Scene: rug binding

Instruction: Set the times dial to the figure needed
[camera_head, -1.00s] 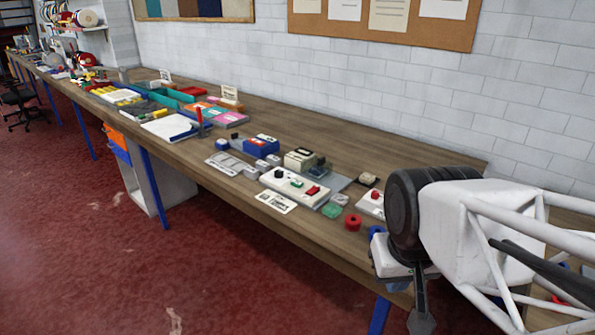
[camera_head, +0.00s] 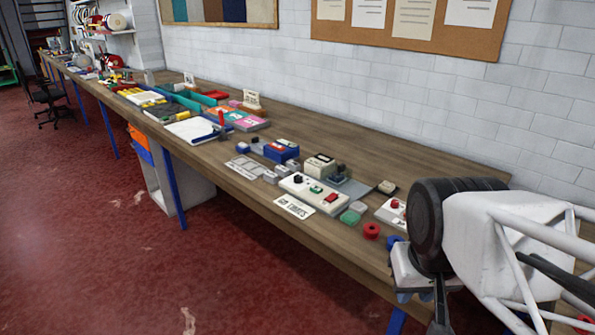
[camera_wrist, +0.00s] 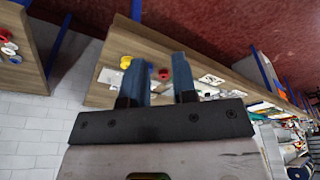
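A white control box (camera_head: 315,194) lies on the bench in the head view, left of my arm. It carries a black knob (camera_head: 298,179), a green part (camera_head: 316,189) and a red switch (camera_head: 331,198); the knob's setting is too small to read. A card (camera_head: 294,206) at its front edge seems to read "60 TIMES", though the first figure is unclear. A second white box (camera_head: 393,213) with a red knob (camera_head: 396,204) is partly behind my arm. My gripper's two blue fingers stand apart and empty in the wrist view (camera_wrist: 158,70), away from the boxes.
A red spool (camera_head: 371,230), a green piece (camera_head: 350,217) and a grey piece (camera_head: 357,207) lie near the boxes. A cream device (camera_head: 319,166) and a blue box (camera_head: 281,151) stand behind. The wall (camera_head: 430,95) closes the back; red floor (camera_head: 230,270) is clear in front.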

